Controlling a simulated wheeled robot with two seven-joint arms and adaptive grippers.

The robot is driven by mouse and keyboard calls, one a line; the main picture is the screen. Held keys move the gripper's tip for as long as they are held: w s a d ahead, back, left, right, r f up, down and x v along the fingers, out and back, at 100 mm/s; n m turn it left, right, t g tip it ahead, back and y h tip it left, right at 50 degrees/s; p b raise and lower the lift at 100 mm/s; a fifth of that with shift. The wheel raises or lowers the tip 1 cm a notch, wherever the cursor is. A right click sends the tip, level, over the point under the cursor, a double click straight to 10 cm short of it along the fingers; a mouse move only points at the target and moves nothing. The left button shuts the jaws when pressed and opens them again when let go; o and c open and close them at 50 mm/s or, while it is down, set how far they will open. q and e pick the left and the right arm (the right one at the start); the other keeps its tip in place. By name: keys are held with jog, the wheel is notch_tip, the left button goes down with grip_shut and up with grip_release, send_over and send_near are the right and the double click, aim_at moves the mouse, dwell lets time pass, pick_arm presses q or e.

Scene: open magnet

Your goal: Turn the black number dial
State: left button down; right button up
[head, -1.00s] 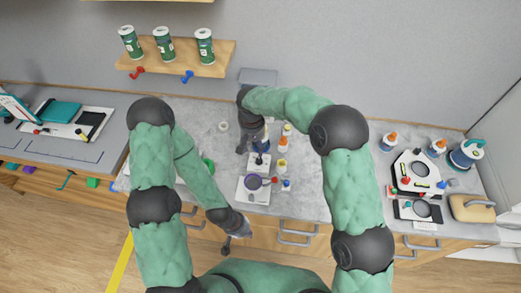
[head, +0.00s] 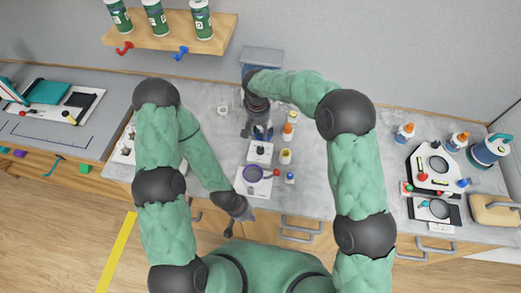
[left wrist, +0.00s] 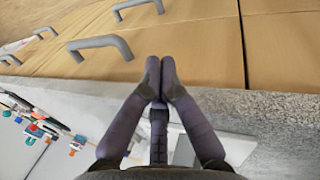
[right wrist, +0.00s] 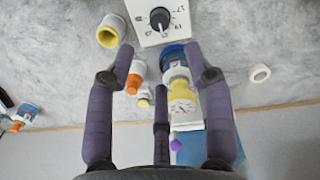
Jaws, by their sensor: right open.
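The black number dial (right wrist: 160,18) sits on a white panel (right wrist: 146,36) printed with numbers, at the top of the right wrist view. In the head view, the dial (head: 261,149) is on a white device on the grey counter. My right gripper (right wrist: 160,62) is open, with nothing held between its fingers, and the dial appears beyond the fingertips. In the head view, my right gripper (head: 262,134) is just behind the dial, apart from it as far as I can tell. My left gripper (left wrist: 160,68) is shut and empty, low by the counter's front edge (head: 246,214).
A white ring (right wrist: 259,73) lies on the counter. Drawer handles (head: 300,226) stick out below.

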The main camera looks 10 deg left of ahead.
aim_at(260, 148)
pick_arm(q)
jog(key=shift+f, duration=0.4)
pick_arm(e)
jog(key=f, duration=1.2)
jog(key=shift+d, duration=0.2)
